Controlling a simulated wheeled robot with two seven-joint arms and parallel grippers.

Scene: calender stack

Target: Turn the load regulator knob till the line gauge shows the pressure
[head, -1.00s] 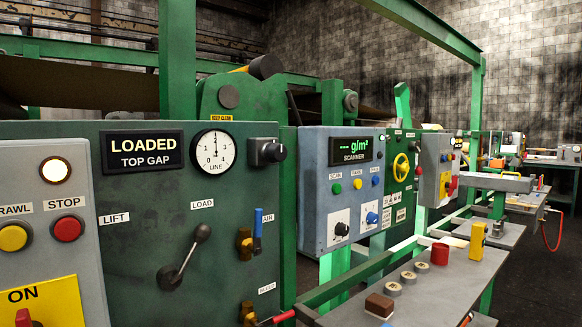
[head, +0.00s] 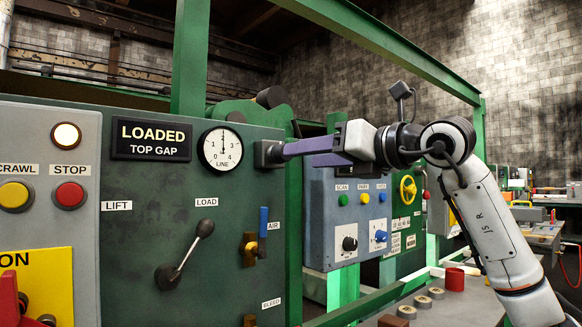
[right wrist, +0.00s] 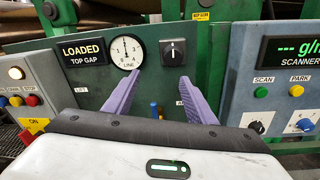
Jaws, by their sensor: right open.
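The load regulator knob (head: 266,153) is a dark knob on the green panel, right of the line gauge. It also shows in the right wrist view (right wrist: 173,52), with its white mark about upright. The line gauge (head: 221,149) is a round white dial; its needle points about straight up, also in the right wrist view (right wrist: 125,51). My right gripper (head: 293,153) is open, its purple fingers pointing at the knob. In the right wrist view the knob shows beyond the spread fingertips, nearer the right one; I cannot tell whether they touch it. My left gripper is not in view.
Below the gauge are a load lever (head: 184,255) and a blue-handled air valve (head: 262,228). The scanner box (head: 330,225) stands right of the panel, behind my right arm. A lit LOADED sign (head: 152,139) is left of the gauge. A grey bench with small items lies lower right.

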